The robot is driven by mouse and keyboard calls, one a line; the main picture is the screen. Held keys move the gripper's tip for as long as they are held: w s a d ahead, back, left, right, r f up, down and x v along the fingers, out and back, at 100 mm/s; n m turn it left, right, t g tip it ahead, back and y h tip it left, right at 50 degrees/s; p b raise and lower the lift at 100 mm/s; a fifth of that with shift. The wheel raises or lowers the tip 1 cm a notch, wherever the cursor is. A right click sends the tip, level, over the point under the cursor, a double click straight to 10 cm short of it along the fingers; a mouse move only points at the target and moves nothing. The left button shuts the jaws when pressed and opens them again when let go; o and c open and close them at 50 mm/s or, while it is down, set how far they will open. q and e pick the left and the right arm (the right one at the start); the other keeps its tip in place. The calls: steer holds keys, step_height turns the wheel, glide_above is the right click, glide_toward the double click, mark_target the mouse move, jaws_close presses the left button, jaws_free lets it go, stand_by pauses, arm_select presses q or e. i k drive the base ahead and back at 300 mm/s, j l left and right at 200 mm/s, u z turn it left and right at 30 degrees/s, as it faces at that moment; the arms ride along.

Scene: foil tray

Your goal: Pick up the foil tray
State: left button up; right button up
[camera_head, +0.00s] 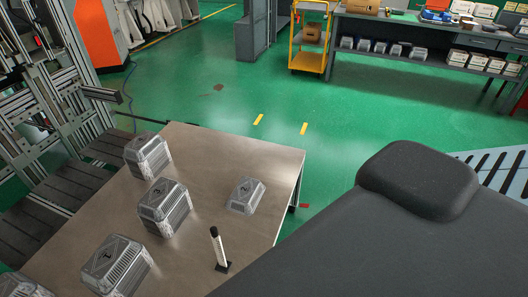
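No thing in the head view can be told for certain as the foil tray. A low silver-grey piece with sloped sides (246,195) lies near the right edge of the metal-topped table (215,150). Several taller silver-grey ribbed boxes stand left of it: one at the back (148,156), one in the middle (165,208) and one at the front (115,265). Another is cut off at the lower left corner. Neither of my grippers is in view, and nothing is seen touching these pieces.
A small upright black-and-white post (217,247) stands near the table's front right. A grey metal frame (60,90) borders the table's left. Green floor (230,90) is open behind. A yellow cart (311,40) and a loaded workbench (405,60) stand farther back.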

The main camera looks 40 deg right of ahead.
mark_target(244, 200)
steer(key=l+z, duration=0.15)
steer(key=z, duration=0.3)
steer(key=l+z, duration=0.2)
steer(key=z, duration=0.3)
steer(key=k, duration=0.05)
